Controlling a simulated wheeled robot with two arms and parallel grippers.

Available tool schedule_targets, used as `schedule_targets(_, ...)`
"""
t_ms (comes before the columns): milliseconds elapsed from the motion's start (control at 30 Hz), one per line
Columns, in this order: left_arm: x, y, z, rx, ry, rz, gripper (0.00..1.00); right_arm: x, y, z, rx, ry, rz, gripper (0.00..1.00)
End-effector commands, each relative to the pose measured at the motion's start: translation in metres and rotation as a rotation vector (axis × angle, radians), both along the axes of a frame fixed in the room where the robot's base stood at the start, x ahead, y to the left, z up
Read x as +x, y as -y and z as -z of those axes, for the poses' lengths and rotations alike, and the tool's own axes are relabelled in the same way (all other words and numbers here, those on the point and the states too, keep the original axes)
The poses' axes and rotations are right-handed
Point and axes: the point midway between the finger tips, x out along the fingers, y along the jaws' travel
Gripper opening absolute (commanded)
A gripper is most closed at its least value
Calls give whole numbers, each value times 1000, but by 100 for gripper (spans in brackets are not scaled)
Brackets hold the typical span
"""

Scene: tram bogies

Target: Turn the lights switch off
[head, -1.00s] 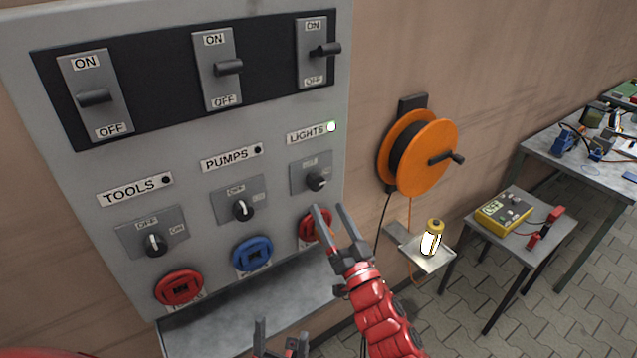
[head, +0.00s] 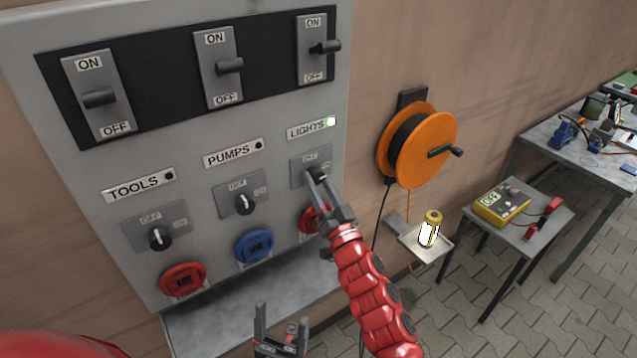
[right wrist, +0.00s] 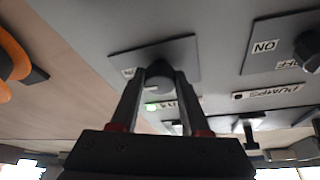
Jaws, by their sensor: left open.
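The lights rotary switch (head: 318,172) is a dark knob on a grey plate under the LIGHTS label (head: 306,130). The green lamp (head: 331,121) beside that label is lit. My right gripper (head: 317,175) is at this knob and partly covers it in the head view. In the right wrist view the knob (right wrist: 158,75) shows between the tips of my right gripper (right wrist: 160,82), whose fingers stand apart; contact is unclear. Above the label, the lights lever (head: 325,47) sits between its ON and OFF marks, nearer ON. My left gripper (head: 280,325) is open and empty, low in front of the panel.
The PUMPS knob (head: 245,203) and TOOLS knob (head: 160,238) are to the left. Red and blue sockets (head: 254,246) lie below, above a grey ledge (head: 245,310). An orange cable reel (head: 425,150) and a small shelf with a yellow lamp (head: 430,228) are to the right.

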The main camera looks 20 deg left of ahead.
Motion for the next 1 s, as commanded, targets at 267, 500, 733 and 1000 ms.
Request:
schedule_targets(267, 0, 0, 0, 0, 0, 0, 77, 0, 0, 0, 0, -1, 1, 0)
schedule_targets(500, 0, 0, -1, 0, 0, 0, 77, 0, 0, 0, -11, 13, 1, 0)
schedule_targets(733, 0, 0, -6, 0, 0, 0, 77, 1, 1, -2, -69, 89, 2, 0)
schedule_targets(1000, 0, 0, -15, 0, 0, 0, 77, 3, 2, -1, -208, 264, 2, 0)
